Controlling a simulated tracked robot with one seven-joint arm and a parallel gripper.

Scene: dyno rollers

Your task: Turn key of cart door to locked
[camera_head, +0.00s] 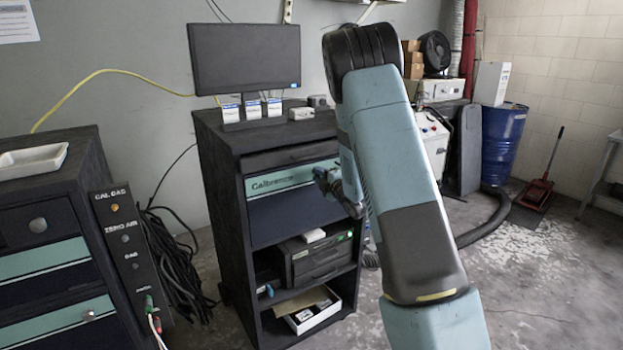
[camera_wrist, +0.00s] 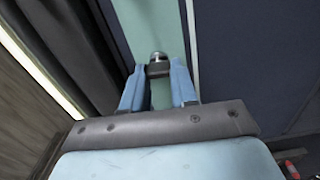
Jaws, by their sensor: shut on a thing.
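The cart (camera_head: 222,185) stands left of my arm in the head view, with a monitor on top. Its door (camera_head: 285,222) is dark blue with a teal lettered band (camera_head: 275,181) along the top, and it looks closed. My gripper (camera_head: 322,176) is at the right end of that band, partly hidden behind my own arm. In the wrist view, my gripper (camera_wrist: 158,72) has its two blue fingertips shut on the small dark, metal-rimmed key (camera_wrist: 157,57) at the door's teal band (camera_wrist: 152,25). The key's turn angle cannot be told.
A monitor (camera_head: 245,57) and small boxes (camera_head: 252,108) stand on the cart top. Open shelves below the door hold a dark device (camera_head: 318,262). Another cabinet (camera_head: 40,235) stands at left, with cables (camera_head: 172,260) between. A blue barrel (camera_head: 502,140) is at back right.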

